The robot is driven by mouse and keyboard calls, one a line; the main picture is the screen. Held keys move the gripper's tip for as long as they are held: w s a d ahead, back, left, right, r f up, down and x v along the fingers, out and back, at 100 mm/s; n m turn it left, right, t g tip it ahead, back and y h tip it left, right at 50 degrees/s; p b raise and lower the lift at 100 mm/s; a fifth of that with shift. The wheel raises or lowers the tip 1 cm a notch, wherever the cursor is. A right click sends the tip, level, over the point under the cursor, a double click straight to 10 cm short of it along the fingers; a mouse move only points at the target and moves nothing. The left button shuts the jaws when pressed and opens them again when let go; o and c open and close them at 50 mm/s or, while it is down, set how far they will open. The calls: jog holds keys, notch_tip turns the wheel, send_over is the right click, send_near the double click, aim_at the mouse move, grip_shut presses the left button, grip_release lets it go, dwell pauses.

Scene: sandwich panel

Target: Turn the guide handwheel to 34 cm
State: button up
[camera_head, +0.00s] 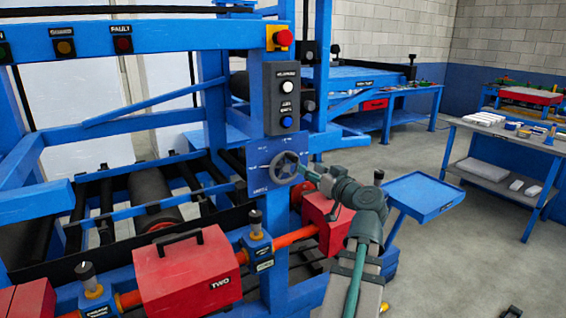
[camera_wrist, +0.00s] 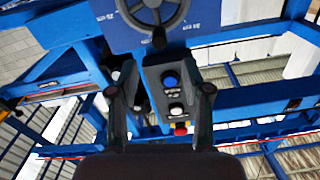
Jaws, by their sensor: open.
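The guide handwheel (camera_head: 285,166) is a dark spoked wheel on a blue plate (camera_head: 259,156) with white scale marks, on the machine's front post. It also shows at the top of the wrist view (camera_wrist: 152,12), partly cut off by the edge. The scale marks are too small to read. My gripper (camera_head: 312,175) is just right of the wheel in the head view; contact cannot be told there. In the wrist view my gripper (camera_wrist: 160,90) is open, its two fingers apart with nothing held, and the wheel lies beyond the fingertips. A knob (camera_wrist: 159,38) shows at the wheel's rim.
A grey button box (camera_head: 281,98) with white and blue buttons hangs above the wheel, under a red emergency button (camera_head: 281,38). A blue tray (camera_head: 422,195) stands right of my arm.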

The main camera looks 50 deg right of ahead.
aim_at(296, 160)
jog(key=p+x, duration=0.1)
jog(key=x, duration=0.9)
jog(key=shift+w+d+f, duration=0.1)
jog(key=shift+w+d, duration=0.1)
jog(key=shift+w, duration=0.05)
grip_shut()
